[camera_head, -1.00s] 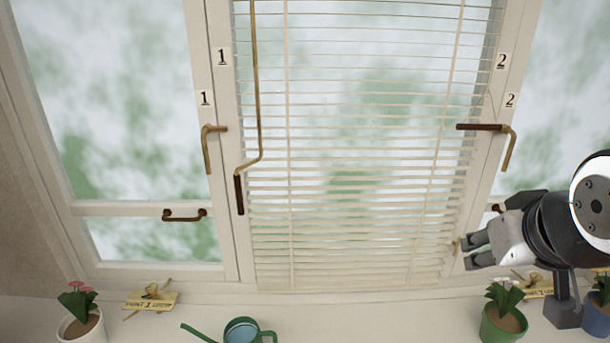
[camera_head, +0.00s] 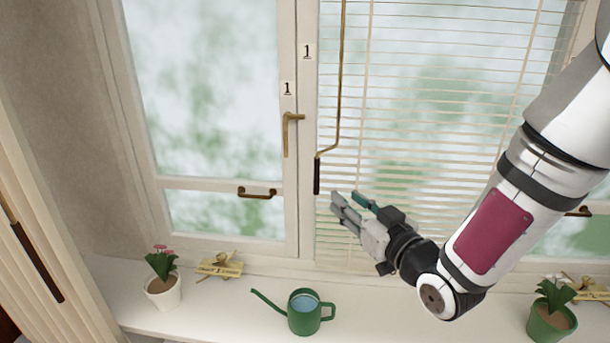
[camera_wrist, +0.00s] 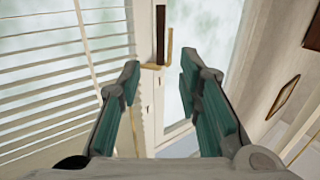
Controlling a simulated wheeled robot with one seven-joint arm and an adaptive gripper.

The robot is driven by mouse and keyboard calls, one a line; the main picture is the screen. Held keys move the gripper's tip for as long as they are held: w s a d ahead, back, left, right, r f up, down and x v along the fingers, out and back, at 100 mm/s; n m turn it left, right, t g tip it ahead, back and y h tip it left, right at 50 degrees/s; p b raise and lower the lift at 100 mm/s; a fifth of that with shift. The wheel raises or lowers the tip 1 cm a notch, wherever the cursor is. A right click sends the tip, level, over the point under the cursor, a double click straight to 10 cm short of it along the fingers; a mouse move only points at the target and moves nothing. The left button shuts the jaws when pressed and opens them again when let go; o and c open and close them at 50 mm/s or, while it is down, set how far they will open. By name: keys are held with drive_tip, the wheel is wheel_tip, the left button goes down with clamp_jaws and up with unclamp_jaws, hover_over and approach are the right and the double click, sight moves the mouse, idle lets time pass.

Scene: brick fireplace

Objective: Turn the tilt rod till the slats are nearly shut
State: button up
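The tilt rod (camera_head: 342,85) is a thin brass crank hanging at the left side of the blind. Its dark grip (camera_head: 317,176) points down; a dark upright bar that looks like this grip (camera_wrist: 160,35) shows at the top of the wrist view. The blind's slats (camera_head: 430,110) are open, with the white and green outside showing between them. My gripper (camera_head: 346,202) is in front of the blind's lower left, just right of and below the grip in the picture. In the wrist view, its green-padded fingers (camera_wrist: 160,85) are apart with nothing between them.
A brass window handle (camera_head: 290,130) sits left of the rod, with a brown pull handle (camera_head: 257,193) lower down. The sill holds a green watering can (camera_head: 303,313), a white flowerpot (camera_head: 163,291), a yellow item (camera_head: 220,265) and a green pot (camera_head: 550,322).

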sight(318, 176)
drive_tip(key=x, duration=1.3)
drive_tip(key=shift+w+a+p, duration=0.2)
drive_tip(key=shift+w+p, duration=0.15)
drive_tip(key=shift+p, duration=0.05)
clamp_jaws()
